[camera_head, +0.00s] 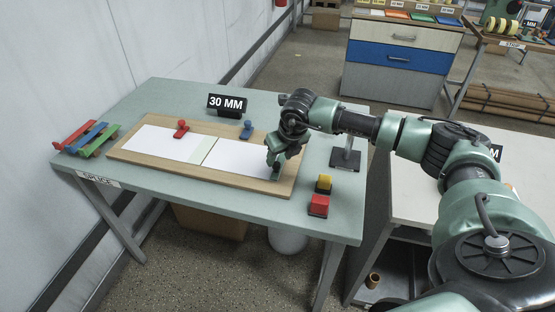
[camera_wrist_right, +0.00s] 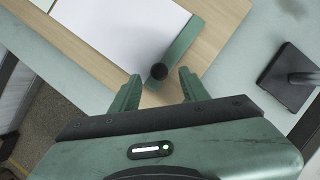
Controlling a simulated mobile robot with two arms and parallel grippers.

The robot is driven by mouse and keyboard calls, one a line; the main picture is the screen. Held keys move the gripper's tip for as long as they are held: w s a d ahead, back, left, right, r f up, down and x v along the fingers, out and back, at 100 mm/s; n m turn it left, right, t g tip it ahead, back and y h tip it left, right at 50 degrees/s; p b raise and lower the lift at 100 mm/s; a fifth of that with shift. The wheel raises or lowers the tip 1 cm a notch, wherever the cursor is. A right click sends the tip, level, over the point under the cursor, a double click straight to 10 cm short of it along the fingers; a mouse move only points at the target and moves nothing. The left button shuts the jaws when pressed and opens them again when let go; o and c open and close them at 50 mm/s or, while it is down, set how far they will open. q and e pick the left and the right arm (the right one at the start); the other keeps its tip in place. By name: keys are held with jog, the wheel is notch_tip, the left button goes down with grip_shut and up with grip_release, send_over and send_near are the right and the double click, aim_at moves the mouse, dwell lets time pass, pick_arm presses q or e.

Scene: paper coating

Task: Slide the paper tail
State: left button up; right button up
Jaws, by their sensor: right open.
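A wooden board (camera_head: 200,176) lies on the table and bears two white paper sheets end to end, a left sheet (camera_head: 150,140) and a right sheet (camera_head: 236,158). A pale green strip (camera_head: 197,155) and a dark line show where they meet. My right gripper (camera_head: 277,166) is low over the right sheet's right end. In the wrist view my right gripper (camera_wrist_right: 160,83) is open, its fingers on either side of a black knob (camera_wrist_right: 159,71). The knob belongs to a green bar (camera_wrist_right: 182,49) along the paper's end (camera_wrist_right: 130,25). Contact cannot be told. My left gripper is not in view.
A red knobbed piece (camera_head: 181,130) and a blue one (camera_head: 247,131) sit along the board's far side. A "30 MM" sign (camera_head: 227,102) stands behind. Red, blue and green bars (camera_head: 88,138) lie at left. Yellow (camera_head: 324,183) and red (camera_head: 318,206) blocks and a post (camera_head: 346,155) are at right.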

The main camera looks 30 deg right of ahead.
aim_at(276, 164)
jog(key=shift+x, duration=1.75)
jog(key=shift+c, duration=0.3)
grip_shut()
jog(key=shift+w+a, duration=0.1)
